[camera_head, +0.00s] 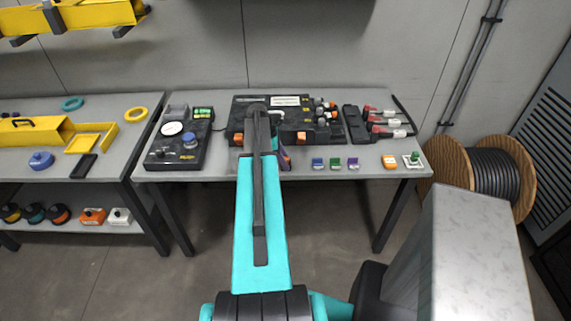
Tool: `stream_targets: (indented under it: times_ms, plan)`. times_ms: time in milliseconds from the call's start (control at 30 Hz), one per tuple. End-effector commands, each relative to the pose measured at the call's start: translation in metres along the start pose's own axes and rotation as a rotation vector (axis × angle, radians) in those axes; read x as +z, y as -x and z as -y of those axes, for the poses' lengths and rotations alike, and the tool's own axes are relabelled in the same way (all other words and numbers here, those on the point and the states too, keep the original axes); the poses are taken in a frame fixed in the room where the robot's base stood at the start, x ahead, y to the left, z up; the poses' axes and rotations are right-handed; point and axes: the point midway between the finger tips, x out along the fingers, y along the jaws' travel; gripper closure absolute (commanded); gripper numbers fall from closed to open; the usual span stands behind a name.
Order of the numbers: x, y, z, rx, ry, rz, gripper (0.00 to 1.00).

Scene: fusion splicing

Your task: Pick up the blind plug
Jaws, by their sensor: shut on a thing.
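My arm reaches up over the middle of the table, and its dark wrist end (257,112) is above the front of the black case. The jaws are hidden behind my arm, so what is between them does not show. A small dark purple piece with an orange edge (286,158) shows just right of my arm; I cannot tell what it is. Three small blocks stand in a row at the table's front: blue (318,163), green (335,163) and purple (353,163). I cannot tell which thing is the blind plug.
The black case (240,108) lies open behind my wrist. A black device (180,145) is to its left, red-and-white tools (385,125) to its right. Orange (390,161) and green-white (413,159) pieces sit at the right front. A cable drum (490,170) stands on the floor.

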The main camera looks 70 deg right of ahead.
Motion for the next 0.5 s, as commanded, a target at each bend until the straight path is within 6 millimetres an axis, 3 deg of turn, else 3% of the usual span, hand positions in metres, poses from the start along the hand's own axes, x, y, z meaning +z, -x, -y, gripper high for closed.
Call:
stream_targets:
  times_ms: [500]
  plan:
    - [0.008, 0.019, 0.000, 0.002, 0.000, 0.000, 0.90]
